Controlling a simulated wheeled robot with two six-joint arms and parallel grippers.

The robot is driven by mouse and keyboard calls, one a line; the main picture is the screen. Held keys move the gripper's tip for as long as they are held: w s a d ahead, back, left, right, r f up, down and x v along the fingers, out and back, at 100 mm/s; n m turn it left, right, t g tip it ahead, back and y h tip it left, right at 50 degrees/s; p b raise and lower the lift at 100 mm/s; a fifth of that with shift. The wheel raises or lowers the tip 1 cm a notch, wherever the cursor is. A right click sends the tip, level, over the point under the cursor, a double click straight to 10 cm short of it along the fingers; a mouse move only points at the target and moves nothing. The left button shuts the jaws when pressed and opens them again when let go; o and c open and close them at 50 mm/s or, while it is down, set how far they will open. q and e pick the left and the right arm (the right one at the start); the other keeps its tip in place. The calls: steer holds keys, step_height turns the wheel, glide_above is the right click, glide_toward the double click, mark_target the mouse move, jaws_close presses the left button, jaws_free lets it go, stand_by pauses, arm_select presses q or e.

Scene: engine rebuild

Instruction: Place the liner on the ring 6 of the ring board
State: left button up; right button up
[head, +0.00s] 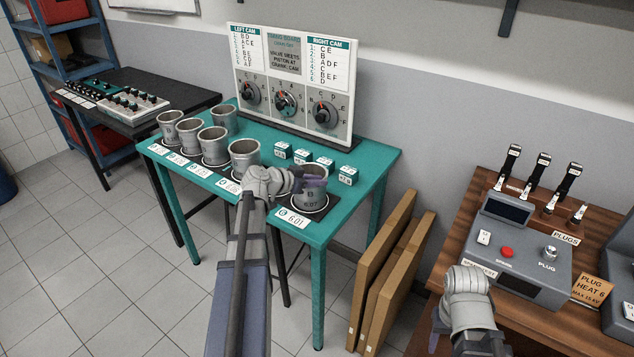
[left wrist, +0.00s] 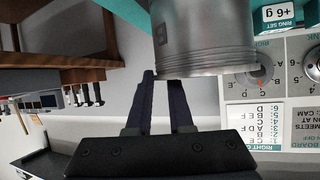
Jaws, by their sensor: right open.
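The liner (head: 309,201), a grey metal cup marked B, is upright over the near-right ring (head: 325,210) on the teal ring board table (head: 345,209). The ring's label (head: 292,218) faces the front edge. My left gripper (head: 314,183) is at the liner's upper rim, its dark fingers apparently astride the wall. In the left wrist view the liner (left wrist: 205,35) appears upside down, with the fingers (left wrist: 161,78) at its rim. Whether its base touches the board is unclear. My right gripper (head: 462,280) is open and empty by the brown bench.
Several other liners (head: 244,156) stand in a row to the left. Small teal boxes (head: 348,175) sit just behind the held liner. A dial board (head: 290,90) stands at the back. Brown panels (head: 392,280) lean right of the table; a plug heater (head: 515,250) is on the bench.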

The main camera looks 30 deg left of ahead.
arm_select(q)
steer(key=o, duration=0.4)
steer(key=shift+c, duration=0.2)
steer(key=p+v, duration=0.5)
steer(key=v, duration=0.7)
steer(key=shift+r, duration=0.1)
